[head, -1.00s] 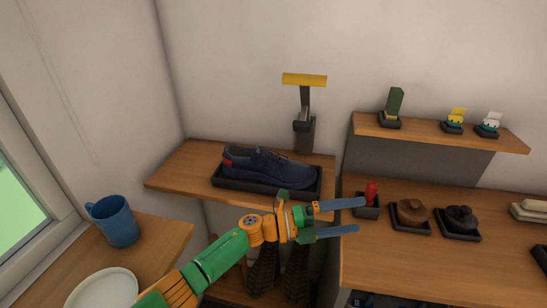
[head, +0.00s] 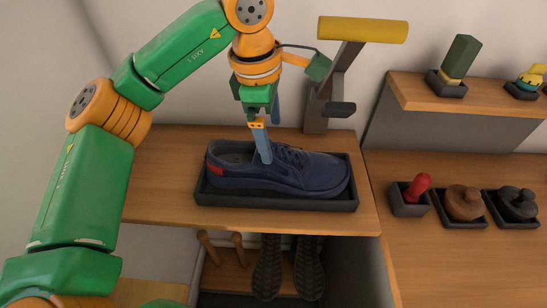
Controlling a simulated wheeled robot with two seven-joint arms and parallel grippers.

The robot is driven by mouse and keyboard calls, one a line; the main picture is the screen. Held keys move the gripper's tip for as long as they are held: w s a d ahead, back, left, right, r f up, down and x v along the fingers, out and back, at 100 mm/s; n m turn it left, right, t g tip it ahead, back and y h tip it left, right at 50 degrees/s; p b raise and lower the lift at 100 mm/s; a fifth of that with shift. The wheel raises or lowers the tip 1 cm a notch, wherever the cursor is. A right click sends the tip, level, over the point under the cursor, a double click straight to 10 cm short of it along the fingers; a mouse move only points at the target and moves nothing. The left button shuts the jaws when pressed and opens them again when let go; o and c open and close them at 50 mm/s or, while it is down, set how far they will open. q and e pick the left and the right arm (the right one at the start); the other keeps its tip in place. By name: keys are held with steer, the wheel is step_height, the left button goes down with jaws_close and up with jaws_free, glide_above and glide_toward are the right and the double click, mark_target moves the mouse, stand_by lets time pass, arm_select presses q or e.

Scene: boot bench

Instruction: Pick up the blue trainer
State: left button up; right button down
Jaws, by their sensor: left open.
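The blue trainer (head: 300,175) lies in a shallow black tray (head: 275,204) on a wooden shelf, its toe to the right and a red patch at its heel on the left. My left gripper (head: 264,152) points down over the trainer. One blue finger reaches down at the shoe's opening, and another shows partly behind it. The gripper is open. I cannot tell whether a finger touches the shoe. My right gripper is not in view.
A post with a yellow bar (head: 362,30) stands close behind the tray. A red-handled item (head: 418,187), a brown item (head: 463,202) and a black item (head: 516,203) sit in trays at right. Dark boots (head: 268,268) hang below the shelf.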

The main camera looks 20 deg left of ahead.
mark_target(277, 155)
arm_select(q)
steer(key=f, duration=0.2)
steer(key=f+p, duration=0.1)
steer(key=f, duration=0.1)
steer(key=d+f+p, duration=0.1)
steer(key=f, duration=0.1)
steer(key=shift+w+f, duration=0.3)
steer(key=shift+f, duration=0.05)
steer(key=c, duration=1.4)
